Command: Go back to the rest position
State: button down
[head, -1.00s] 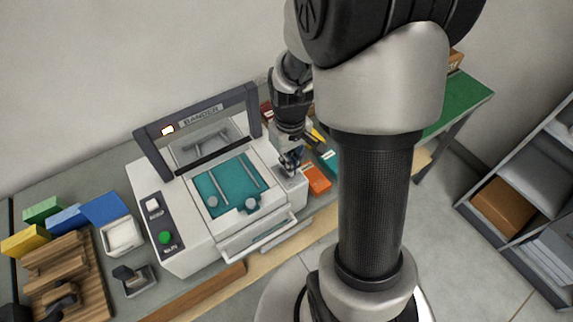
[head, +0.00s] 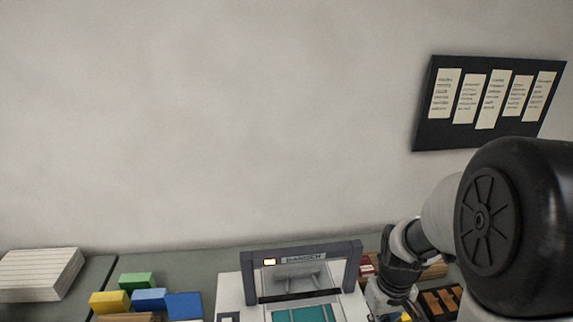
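My arm fills the lower right of the head view, its wrist part hanging down just right of the white banding machine (head: 234,292). The machine has a dark frame (head: 355,268) over a teal bed (head: 303,314). My gripper's fingers are below the bottom edge of the picture, so I cannot see whether it holds anything.
Green (head: 137,281), yellow (head: 108,302) and blue (head: 183,306) blocks lie on the grey bench left of the machine. A white paper stack (head: 40,275) is at the far left. Orange and dark items (head: 440,302) lie right of my wrist. A dark board (head: 425,130) with paper sheets hangs on the wall.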

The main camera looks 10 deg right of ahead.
jog(key=s+a+r+t+b, duration=0.4)
jog(key=s+a+r+b, duration=0.3)
jog(key=s+a+r, duration=0.3)
jog(key=s, duration=0.3)
jog(key=shift+s+a+r, duration=0.15)
jog(key=shift+s+a, duration=0.05)
jog(key=shift+s, duration=0.1)
